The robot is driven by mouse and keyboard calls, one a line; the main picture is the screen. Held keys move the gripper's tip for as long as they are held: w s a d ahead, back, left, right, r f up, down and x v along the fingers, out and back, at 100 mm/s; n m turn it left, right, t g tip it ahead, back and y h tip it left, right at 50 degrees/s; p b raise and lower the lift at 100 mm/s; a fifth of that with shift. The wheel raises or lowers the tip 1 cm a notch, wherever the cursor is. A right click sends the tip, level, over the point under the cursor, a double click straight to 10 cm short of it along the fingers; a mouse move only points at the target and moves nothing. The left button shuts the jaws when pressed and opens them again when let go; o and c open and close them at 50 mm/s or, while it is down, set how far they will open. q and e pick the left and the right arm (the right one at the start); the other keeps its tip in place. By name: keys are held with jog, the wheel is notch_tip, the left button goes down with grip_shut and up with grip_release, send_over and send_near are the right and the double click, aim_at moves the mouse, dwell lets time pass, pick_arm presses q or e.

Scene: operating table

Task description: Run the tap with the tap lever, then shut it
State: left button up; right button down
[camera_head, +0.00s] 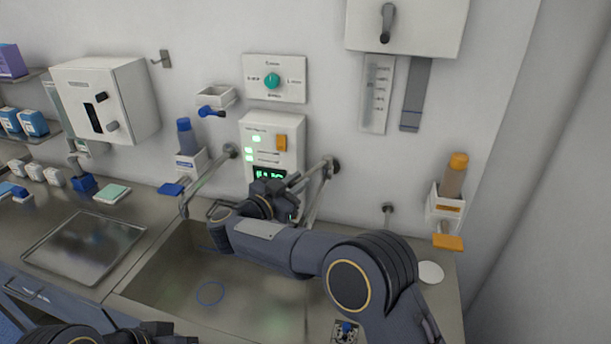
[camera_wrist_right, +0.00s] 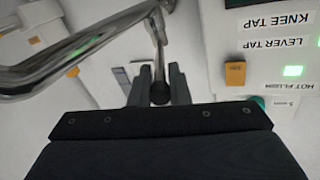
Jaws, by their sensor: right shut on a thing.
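The lever tap's steel spout (camera_head: 322,175) comes from the back wall over the right part of the sink; a thick steel pipe also crosses the right wrist view (camera_wrist_right: 70,55). The tap lever (camera_wrist_right: 158,38) is a thin steel rod with a dark end between my right fingers. My right gripper (camera_wrist_right: 159,92) is shut on that end; in the head view (camera_head: 275,193) it is in front of the wall panel, and it hides the lever there. My left gripper (camera_head: 158,329) shows only partly at the bottom left, away from the taps. I see no clear water stream.
The steel sink (camera_head: 150,270) lies below, with a blue ring (camera_head: 210,293) in it. A second spout (camera_head: 205,180) stands to the left. The control panel (camera_head: 255,130) has lit green lamps and a display.

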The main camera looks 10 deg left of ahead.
jog(key=shift+w+a+m+g+h+p, duration=0.3)
jog(key=shift+a+m+h+p, duration=0.15)
jog(key=shift+h, duration=0.15)
jog(key=c, duration=1.5)
grip_release()
jog(key=b+v, duration=0.2)
jog(key=v, duration=0.5)
jog(key=shift+s+a+r+b, duration=0.15)
jog(key=shift+s+a+b, duration=0.1)
jog(key=shift+s+b, duration=0.05)
